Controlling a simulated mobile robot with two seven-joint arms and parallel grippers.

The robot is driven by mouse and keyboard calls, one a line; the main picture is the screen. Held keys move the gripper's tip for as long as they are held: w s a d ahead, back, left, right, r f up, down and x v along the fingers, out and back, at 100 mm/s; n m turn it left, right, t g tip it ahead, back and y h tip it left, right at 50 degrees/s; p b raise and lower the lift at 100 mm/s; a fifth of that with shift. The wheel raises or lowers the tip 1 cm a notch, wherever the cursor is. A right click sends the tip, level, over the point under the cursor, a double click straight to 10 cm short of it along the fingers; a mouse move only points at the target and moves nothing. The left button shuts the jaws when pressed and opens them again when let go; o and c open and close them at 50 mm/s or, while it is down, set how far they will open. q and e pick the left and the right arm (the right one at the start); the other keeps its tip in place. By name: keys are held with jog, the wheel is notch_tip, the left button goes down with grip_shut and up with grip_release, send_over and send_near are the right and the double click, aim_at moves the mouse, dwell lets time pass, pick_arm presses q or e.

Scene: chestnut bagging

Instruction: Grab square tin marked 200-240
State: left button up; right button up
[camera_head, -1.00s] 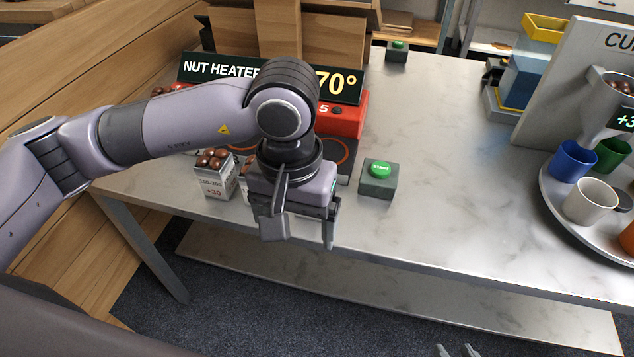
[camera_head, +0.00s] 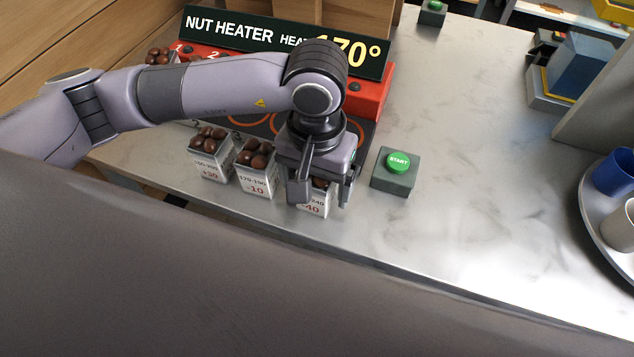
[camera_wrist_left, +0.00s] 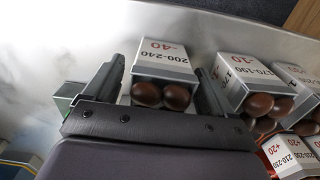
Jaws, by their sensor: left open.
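The square tin marked 200-240 (camera_wrist_left: 165,62) is white with a red -40 and holds brown chestnuts. In the left wrist view it stands between the two fingers of my left gripper (camera_wrist_left: 160,72), which is open. One finger is on each side; I cannot tell whether either touches. In the head view my left gripper (camera_head: 320,194) comes down over this tin (camera_head: 314,207) and hides most of it. My right gripper is not in view.
A tin marked 170-190 (camera_head: 256,185) stands just left of it, with another tin (camera_head: 210,170) marked +30 beyond. A green START button box (camera_head: 396,172) is close on the right. The nut heater (camera_head: 372,98) is behind.

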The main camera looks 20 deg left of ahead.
pick_arm(q)
jog(key=shift+f, duration=0.95)
jog(key=shift+c, duration=0.3)
jog(key=c, duration=1)
jog(key=shift+c, duration=0.3)
jog(key=shift+r, duration=0.15)
